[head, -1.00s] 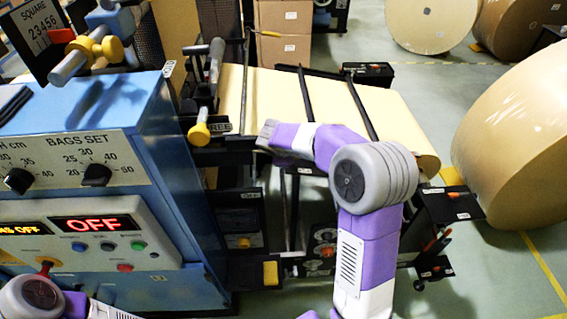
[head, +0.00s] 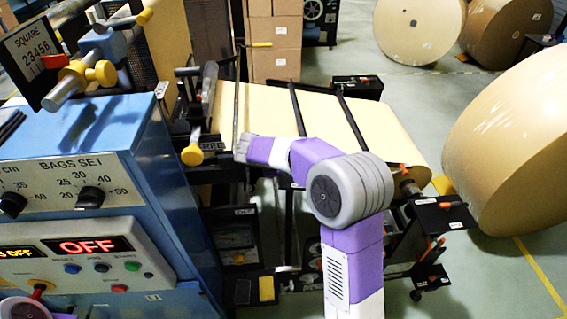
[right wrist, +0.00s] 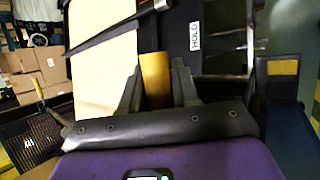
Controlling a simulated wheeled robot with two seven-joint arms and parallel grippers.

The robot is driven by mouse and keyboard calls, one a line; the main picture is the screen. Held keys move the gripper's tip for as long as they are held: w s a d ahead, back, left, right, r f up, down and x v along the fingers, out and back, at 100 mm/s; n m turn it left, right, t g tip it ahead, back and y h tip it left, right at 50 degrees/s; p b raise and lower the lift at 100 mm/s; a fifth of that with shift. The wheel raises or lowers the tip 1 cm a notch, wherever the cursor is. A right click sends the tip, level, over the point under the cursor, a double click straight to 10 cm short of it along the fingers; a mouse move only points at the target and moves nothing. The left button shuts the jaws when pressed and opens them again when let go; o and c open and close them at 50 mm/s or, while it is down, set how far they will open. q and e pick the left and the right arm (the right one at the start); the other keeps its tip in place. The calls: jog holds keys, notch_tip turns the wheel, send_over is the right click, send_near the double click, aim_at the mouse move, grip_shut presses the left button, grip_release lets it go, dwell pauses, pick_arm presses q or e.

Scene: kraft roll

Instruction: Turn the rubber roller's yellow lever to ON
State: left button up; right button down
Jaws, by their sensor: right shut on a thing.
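In the right wrist view, my right gripper (right wrist: 157,92) is shut on a yellow lever (right wrist: 155,72), with one grey finger on each side of it. The lever's base and any ON mark are hidden. My left gripper is out of view; only a bit of that arm shows at bottom left.
A blue cabinet (head: 150,165) with dials and a red OFF display (head: 88,245) stands at left. Dark bars cross the paper web (head: 262,110). A HOLD label (right wrist: 195,36) is near the right fingers.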

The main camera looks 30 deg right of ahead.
jog(key=c, duration=1.2)
grip_release()
jog(key=shift+r, duration=0.15)
jog(key=v, duration=0.7)
jog(key=shift+r, duration=0.2)
jog(key=shift+a, duration=0.15)
